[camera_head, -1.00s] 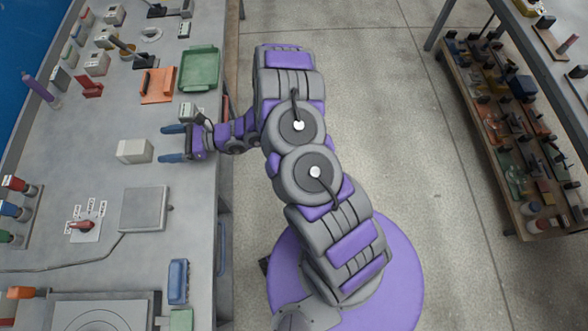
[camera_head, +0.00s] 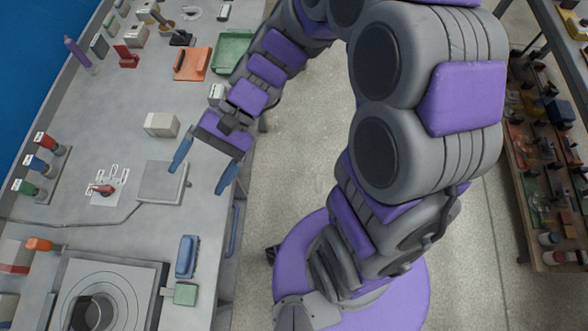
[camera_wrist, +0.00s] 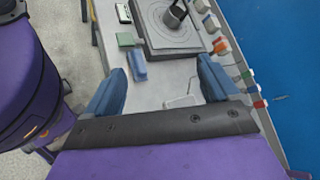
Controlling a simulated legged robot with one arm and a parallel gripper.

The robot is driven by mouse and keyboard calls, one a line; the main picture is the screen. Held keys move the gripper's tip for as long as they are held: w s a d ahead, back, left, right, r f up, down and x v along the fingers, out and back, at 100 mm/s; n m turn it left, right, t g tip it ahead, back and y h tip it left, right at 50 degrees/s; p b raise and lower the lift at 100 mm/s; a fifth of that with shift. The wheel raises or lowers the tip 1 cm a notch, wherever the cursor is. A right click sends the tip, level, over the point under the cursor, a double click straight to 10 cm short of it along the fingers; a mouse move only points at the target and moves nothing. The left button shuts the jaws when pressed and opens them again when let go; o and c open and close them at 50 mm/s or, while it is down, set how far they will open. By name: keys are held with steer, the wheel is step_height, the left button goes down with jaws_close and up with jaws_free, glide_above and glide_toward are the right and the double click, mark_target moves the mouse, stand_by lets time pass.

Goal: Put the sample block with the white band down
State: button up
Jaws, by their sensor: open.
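My gripper (camera_head: 195,182) is open and empty, its two blue fingers pointing toward the lower part of the picture in the head view. It hangs at the bench's right side, near a flat grey square plate (camera_head: 163,181). A pale block (camera_head: 160,125) sits on the bench to the upper left of the fingers, apart from them. I cannot make out a white band on it, so I cannot tell which block is the banded one. In the wrist view, nothing is between the open fingers of my gripper (camera_wrist: 160,68).
A blue block (camera_head: 187,256) and a green block (camera_head: 185,293) lie near the bench's right edge, beside a square unit with a round top (camera_head: 72,268). Red, blue and green capped items (camera_head: 40,166) stand at left. A green tray (camera_head: 234,50) lies farther up.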

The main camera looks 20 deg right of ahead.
steer(key=s+d+n+t+h, duration=0.1)
steer(key=s+d+h, duration=0.2)
steer(key=d, duration=0.4)
steer(key=s+d+r+n+t+h, duration=0.1)
steer(key=s+d+t+h, duration=0.1)
steer(key=s+d+h, duration=0.2)
steer(key=s+d+n+t+h, duration=0.1)
steer(key=s+d+t+h, duration=0.1)
steer(key=d, duration=0.9)
steer(key=shift+s+r+n+h, duration=0.2)
steer(key=shift+s+n+h, duration=0.1)
steer(key=shift+s+h, duration=0.4)
